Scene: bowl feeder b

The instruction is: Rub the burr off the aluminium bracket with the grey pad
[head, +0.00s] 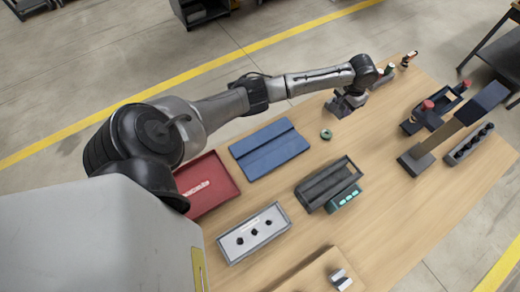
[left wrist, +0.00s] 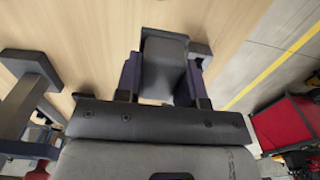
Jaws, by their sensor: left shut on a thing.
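My left gripper (head: 343,107) is at the far edge of the table in the head view, at the end of my outstretched arm. In the left wrist view the left gripper (left wrist: 163,80) has its two dark fingers on either side of a grey block, which looks like the grey pad (left wrist: 165,62). It is shut on this block, over bare wood. A silvery piece, seemingly the aluminium bracket (head: 340,279), lies on a wooden board (head: 308,276) at the bottom of the head view, far from the gripper. The burr is too small to make out. My right gripper is not in view.
A blue mat (head: 268,150), red tray (head: 207,185), grey tray (head: 254,235) and black tray (head: 320,180) lie across the table's left and middle. A green ring (head: 326,134) lies near the gripper. A dark post stand (head: 440,142) rises at right. Bare wood lies between.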

